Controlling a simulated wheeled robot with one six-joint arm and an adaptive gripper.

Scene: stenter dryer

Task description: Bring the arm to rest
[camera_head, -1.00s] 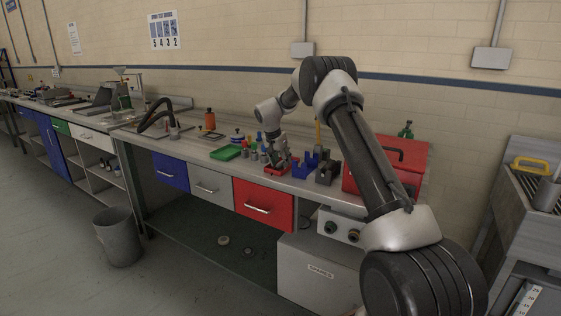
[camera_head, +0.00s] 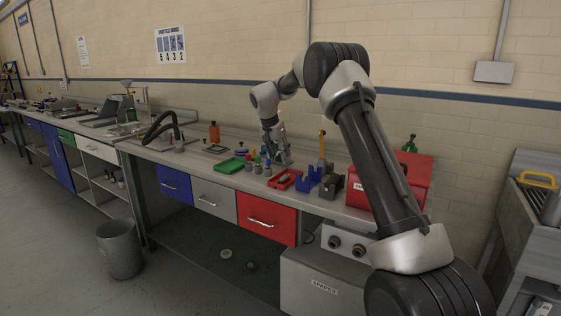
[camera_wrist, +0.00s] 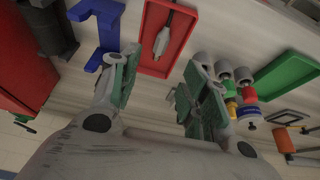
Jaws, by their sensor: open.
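My gripper (camera_head: 278,157) hangs over the back of the workbench (camera_head: 340,214), beside several small coloured items. In the wrist view my gripper (camera_wrist: 162,85) has its two green-padded fingers spread apart, with nothing between them. A red tray (camera_head: 284,181) lies on the bench just in front of it, apart from the fingers. In the wrist view the red tray (camera_wrist: 152,66) holds a grey, slim object (camera_wrist: 165,32). My arm reaches over the bench from the right, bent at the elbow.
Blue holders (camera_head: 308,180) and a red toolbox (camera_head: 416,176) stand right of the red tray. A bin (camera_head: 120,249) stands on the floor.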

